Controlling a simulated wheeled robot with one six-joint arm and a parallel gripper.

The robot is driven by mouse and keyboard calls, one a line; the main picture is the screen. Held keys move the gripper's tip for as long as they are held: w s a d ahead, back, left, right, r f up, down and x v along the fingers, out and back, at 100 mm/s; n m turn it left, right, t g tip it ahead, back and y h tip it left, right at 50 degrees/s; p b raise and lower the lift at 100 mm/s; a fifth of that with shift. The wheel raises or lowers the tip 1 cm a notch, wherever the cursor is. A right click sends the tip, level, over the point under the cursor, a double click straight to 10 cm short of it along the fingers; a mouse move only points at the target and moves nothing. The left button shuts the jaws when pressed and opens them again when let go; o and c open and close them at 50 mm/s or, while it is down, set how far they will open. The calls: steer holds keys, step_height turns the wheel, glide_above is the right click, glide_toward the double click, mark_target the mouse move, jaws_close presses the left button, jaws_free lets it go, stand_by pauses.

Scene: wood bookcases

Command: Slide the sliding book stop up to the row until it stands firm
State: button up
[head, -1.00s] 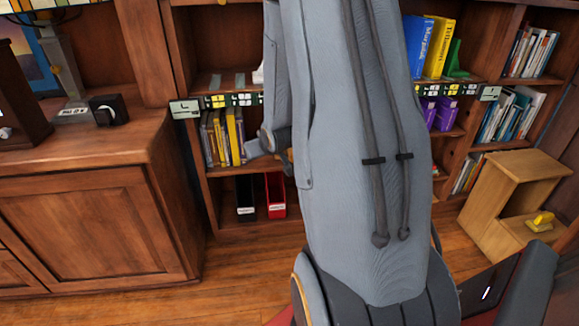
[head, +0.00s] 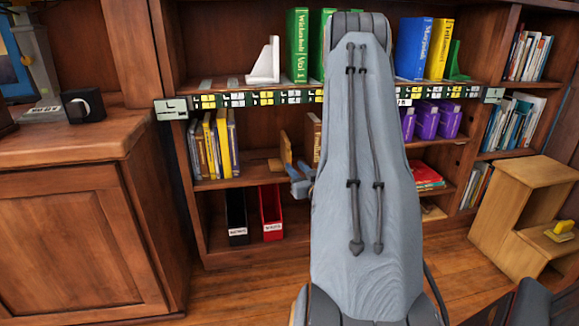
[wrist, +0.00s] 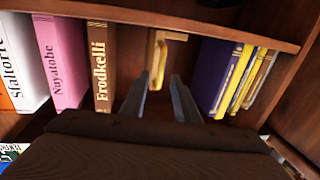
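The sliding book stop is a pale wooden upright on a short foot (head: 286,152), on the middle shelf. In the wrist view the stop (wrist: 158,60) stands between two groups of books, with a gap on either side. My gripper (wrist: 159,80) is open, its fingertips at the stop's upright, one towards each side. I cannot tell whether they touch it. In the head view part of my gripper (head: 301,182) shows just right of the stop; my arm hides the rest. The brown Frodkelli book (wrist: 102,65) ends one row, beside pink Nuyatobe (wrist: 62,62).
Purple and yellow books (wrist: 230,80) stand on the stop's other side; they show at left in the head view (head: 213,145). The shelf board (wrist: 215,25) runs close by. A white bookend (head: 264,64) stands above. Black (head: 236,215) and red (head: 271,212) files stand below.

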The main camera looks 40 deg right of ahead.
mark_target(290, 161)
steer(key=shift+b+x, duration=0.7)
steer(key=shift+x, duration=2.05)
jaws_close()
